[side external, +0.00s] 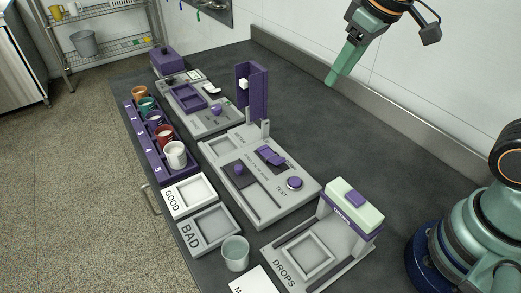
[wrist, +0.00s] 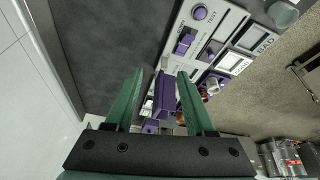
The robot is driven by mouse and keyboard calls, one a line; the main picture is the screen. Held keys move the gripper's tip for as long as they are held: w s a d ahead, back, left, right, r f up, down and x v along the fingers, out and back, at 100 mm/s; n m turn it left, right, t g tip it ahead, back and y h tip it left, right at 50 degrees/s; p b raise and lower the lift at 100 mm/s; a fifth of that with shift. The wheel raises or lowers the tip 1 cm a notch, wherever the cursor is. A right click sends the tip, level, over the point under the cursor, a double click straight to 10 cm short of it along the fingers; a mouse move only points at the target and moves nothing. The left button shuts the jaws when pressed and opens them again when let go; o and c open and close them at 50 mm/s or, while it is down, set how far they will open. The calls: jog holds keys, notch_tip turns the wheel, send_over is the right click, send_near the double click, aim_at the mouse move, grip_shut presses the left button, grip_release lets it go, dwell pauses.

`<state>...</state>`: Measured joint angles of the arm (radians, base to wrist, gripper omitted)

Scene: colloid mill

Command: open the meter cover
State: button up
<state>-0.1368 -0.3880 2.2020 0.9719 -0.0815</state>
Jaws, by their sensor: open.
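The grey meter unit (side external: 285,203) marked TEST sits mid-bench, with a purple round button (side external: 294,183), a purple switch-like part (side external: 269,156) and a purple knob (side external: 239,169). An upright purple panel (side external: 259,92) with a small white block stands at its far end; I cannot tell for sure whether it is the cover. My gripper (side external: 331,82) is open and empty in the air, right of the panel and apart from it. In the wrist view, the purple panel (wrist: 163,95) shows between the two green fingers (wrist: 160,74), beyond them.
A purple rack (side external: 152,138) of several cups lines the bench's left edge. GOOD (side external: 189,195) and BAD (side external: 208,230) trays, a clear cup (side external: 236,253) and the DROPS unit (side external: 343,215) stand nearer. Another grey unit (side external: 215,122) lies farther back. Bare bench lies along the wall.

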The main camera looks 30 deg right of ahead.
jog(key=w+a+f+n+g, duration=0.2)
jog(key=w+a+f+n, duration=0.1)
jog(key=w+a, duration=0.4)
jog(key=n+g, duration=0.2)
jog(key=n, duration=0.2)
send_near(238, 167)
jog(key=shift+h, duration=0.3)
jog(key=f, duration=0.8)
jog(key=shift+a+f, duration=0.2)
jog(key=shift+f, duration=0.15)
grip_shut()
